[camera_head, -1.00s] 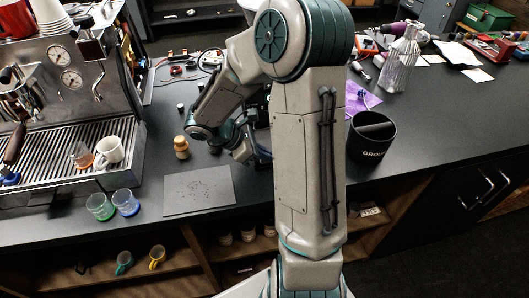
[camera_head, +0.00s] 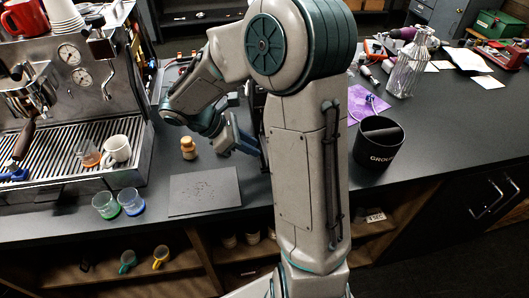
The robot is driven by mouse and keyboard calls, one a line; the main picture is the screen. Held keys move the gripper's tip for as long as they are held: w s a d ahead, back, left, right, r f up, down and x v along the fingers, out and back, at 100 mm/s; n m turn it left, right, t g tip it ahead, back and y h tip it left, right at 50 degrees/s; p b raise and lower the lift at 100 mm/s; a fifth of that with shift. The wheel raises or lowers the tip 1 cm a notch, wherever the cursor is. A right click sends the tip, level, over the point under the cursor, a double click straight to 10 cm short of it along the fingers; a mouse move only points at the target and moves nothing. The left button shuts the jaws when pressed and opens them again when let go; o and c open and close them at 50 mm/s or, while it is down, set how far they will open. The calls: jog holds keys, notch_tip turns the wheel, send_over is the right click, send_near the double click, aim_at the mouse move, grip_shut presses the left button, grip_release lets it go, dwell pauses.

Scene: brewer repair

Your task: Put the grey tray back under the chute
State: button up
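A flat dark-grey rectangular sheet (camera_head: 205,191) with dark specks scattered on it lies on the counter near the front edge. I cannot tell whether it is the grey tray or a mat; no other clear grey tray shows. My gripper (camera_head: 238,143) is beyond the sheet and to the right of a small yellow-brown bottle, low over the counter and partly behind my own arm. Its blue finger parts show, but not whether they are open or hold anything. The chute is not visible; my arm hides the middle of the counter and a dark object behind it.
The small bottle (camera_head: 188,148) stands just behind the sheet. An espresso machine (camera_head: 68,95) with cups is at left, and two glasses (camera_head: 118,204) stand in front of it. A black grounds bin (camera_head: 378,145) stands to the right of my arm.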

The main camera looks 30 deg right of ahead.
jog(key=s+a+r+m+t+y, duration=0.2)
jog(key=s+a+m+y, duration=0.1)
jog(key=s+m, duration=0.4)
jog(key=s+a+r+m+t+y, duration=0.3)
jog(key=s+m+y, duration=0.2)
jog(key=s+m, duration=0.2)
jog(key=shift+s+a+r+m+t+y, duration=0.15)
jog(key=shift+a+r+m+t+y, duration=0.15)
jog(key=shift+m, duration=0.1)
